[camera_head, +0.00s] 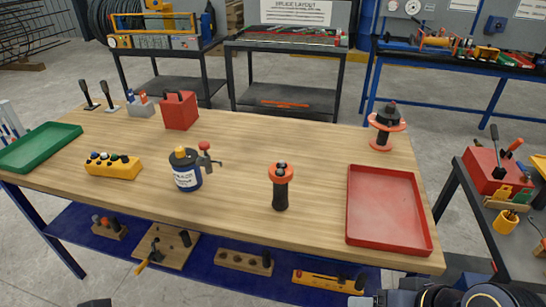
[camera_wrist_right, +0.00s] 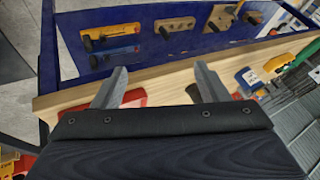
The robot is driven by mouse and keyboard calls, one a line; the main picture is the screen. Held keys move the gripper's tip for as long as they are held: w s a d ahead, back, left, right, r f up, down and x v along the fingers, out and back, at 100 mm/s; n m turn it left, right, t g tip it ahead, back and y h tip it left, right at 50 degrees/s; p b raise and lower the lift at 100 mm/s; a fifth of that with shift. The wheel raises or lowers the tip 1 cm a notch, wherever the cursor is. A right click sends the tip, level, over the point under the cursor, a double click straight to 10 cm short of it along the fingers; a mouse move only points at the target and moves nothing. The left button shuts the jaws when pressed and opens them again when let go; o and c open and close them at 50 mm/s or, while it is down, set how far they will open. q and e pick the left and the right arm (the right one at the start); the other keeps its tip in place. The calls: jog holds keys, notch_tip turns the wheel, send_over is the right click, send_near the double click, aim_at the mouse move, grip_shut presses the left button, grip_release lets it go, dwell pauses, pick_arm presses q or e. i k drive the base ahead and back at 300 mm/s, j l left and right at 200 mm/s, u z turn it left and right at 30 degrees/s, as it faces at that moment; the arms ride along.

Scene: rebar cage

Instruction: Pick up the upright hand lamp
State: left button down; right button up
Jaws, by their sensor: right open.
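The hand lamp (camera_head: 280,188) stands upright on the wooden table, right of the middle in the head view. It has a black body and an orange collar with a dark top. Nothing touches it. My right gripper (camera_wrist_right: 158,86) is open and empty in the right wrist view, its two grey fingers apart over the table's front edge. In the head view my right arm is at the bottom right, well short of the lamp. I cannot make out the lamp surely in the wrist view. My left gripper does not show clearly.
A blue can (camera_head: 187,170) with a clamp stands left of the lamp. A red tray (camera_head: 388,240) lies to its right, and an orange-flanged spool (camera_head: 384,128) stands behind right. A yellow button box (camera_head: 113,166) and green tray (camera_head: 40,147) are further left. The wood around the lamp is clear.

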aim_at(281, 176)
jog(key=i+j+z, duration=0.15)
jog(key=j, duration=0.25)
jog(key=i+j+z, duration=0.15)
jog(key=j, duration=0.2)
jog(key=i+j+z, duration=0.15)
jog(key=j, duration=0.3)
jog(key=i+j+z, duration=0.15)
jog(key=j, duration=0.25)
jog(key=i+j+z, duration=0.15)
jog(key=j, duration=0.3)
jog(key=k, duration=0.05)
